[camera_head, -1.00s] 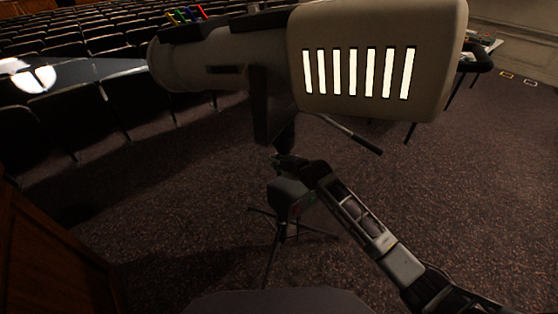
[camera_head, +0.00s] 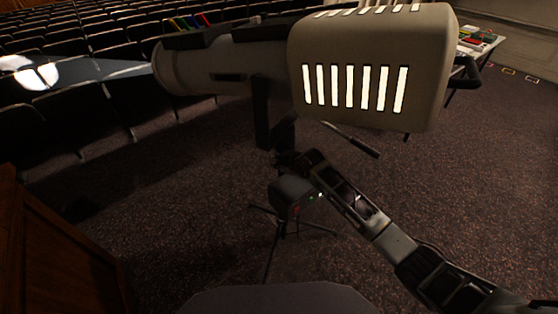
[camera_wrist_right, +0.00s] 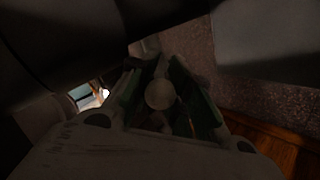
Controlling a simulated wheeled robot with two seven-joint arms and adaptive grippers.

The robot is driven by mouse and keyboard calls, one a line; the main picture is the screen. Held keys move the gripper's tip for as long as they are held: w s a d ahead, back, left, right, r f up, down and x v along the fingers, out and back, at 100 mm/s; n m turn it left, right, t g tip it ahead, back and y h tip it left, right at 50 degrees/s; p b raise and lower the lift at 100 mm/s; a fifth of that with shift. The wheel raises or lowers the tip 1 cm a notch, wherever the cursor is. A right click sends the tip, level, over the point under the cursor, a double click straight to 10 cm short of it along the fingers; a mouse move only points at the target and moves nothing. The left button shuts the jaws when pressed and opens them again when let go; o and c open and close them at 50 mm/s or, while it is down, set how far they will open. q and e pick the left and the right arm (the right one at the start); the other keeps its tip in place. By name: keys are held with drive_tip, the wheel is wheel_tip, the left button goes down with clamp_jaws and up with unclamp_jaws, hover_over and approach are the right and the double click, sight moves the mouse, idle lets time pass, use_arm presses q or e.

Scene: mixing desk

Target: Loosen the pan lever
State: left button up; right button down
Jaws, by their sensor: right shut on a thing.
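A large beige spotlight (camera_head: 372,65) with glowing slots stands on a dark yoke and a tripod (camera_head: 268,255). My right arm reaches in from the lower right. My right gripper (camera_head: 284,160) is at the joint just below the yoke. In the right wrist view, the green-padded fingers (camera_wrist_right: 165,98) close around a pale round-ended piece, which looks like the pan lever (camera_wrist_right: 160,94). The lever is hidden behind my gripper in the head view. A dark bar handle (camera_head: 352,139) sticks out to the right below the lamp. My left gripper is not in view.
A grey box (camera_head: 290,192) with small lights sits on the tripod below my gripper. Rows of dark seats (camera_head: 140,97) fill the back left. A wooden panel (camera_head: 45,250) stands at the left, and a cluttered table (camera_head: 478,42) at the back right.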

drive_tip(key=shift+a+r, duration=0.1)
idle(0.4)
drive_tip(key=c, duration=1.4)
unclamp_jaws()
drive_tip(key=shift+r, duration=0.15)
drive_tip(key=shift+v, duration=3.95)
drive_tip(key=shift+c, duration=0.5)
